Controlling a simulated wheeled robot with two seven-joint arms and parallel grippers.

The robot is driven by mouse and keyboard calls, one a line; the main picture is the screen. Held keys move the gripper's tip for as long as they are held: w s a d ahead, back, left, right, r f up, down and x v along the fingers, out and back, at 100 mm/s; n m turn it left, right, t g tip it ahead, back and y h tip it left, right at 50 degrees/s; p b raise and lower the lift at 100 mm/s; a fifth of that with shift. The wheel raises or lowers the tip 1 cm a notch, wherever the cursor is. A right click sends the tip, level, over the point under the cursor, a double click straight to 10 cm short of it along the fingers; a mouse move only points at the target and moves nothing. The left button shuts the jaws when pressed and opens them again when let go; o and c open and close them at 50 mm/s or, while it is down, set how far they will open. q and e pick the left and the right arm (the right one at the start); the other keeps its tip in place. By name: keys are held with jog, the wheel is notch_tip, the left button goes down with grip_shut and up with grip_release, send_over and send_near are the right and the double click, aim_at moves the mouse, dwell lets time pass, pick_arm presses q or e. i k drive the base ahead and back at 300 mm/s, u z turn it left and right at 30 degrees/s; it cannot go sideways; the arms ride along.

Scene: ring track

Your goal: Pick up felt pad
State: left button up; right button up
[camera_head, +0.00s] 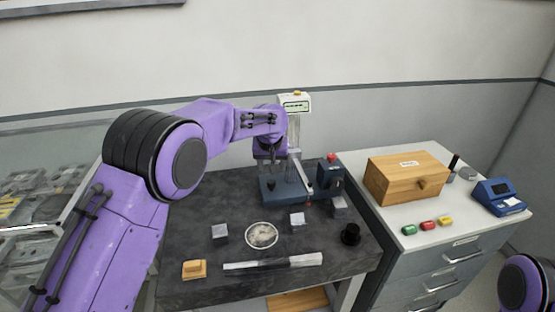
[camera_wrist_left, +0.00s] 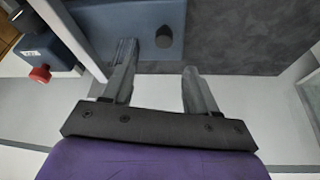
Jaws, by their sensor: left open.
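My left gripper (camera_head: 271,170) is open and points down over the blue base (camera_head: 284,194) of a bench device. In the left wrist view its two fingers (camera_wrist_left: 158,65) stand apart with nothing between them. A small dark round piece (camera_wrist_left: 164,37) sits on the blue base, just beyond the fingertips; it also shows in the head view (camera_head: 271,186). It may be the felt pad, but I cannot tell for sure. My right gripper is out of view.
The device's column (camera_head: 295,130) stands close beside the left gripper, with a red-knobbed blue box (camera_head: 330,176) to its right. Grey blocks (camera_head: 220,233), a tan block (camera_head: 194,269), a metal bar (camera_head: 272,263) and a black round part (camera_head: 350,234) lie on the bench. A wooden box (camera_head: 400,178) stands right.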

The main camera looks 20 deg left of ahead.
aim_at(195, 269)
jog(key=k, duration=1)
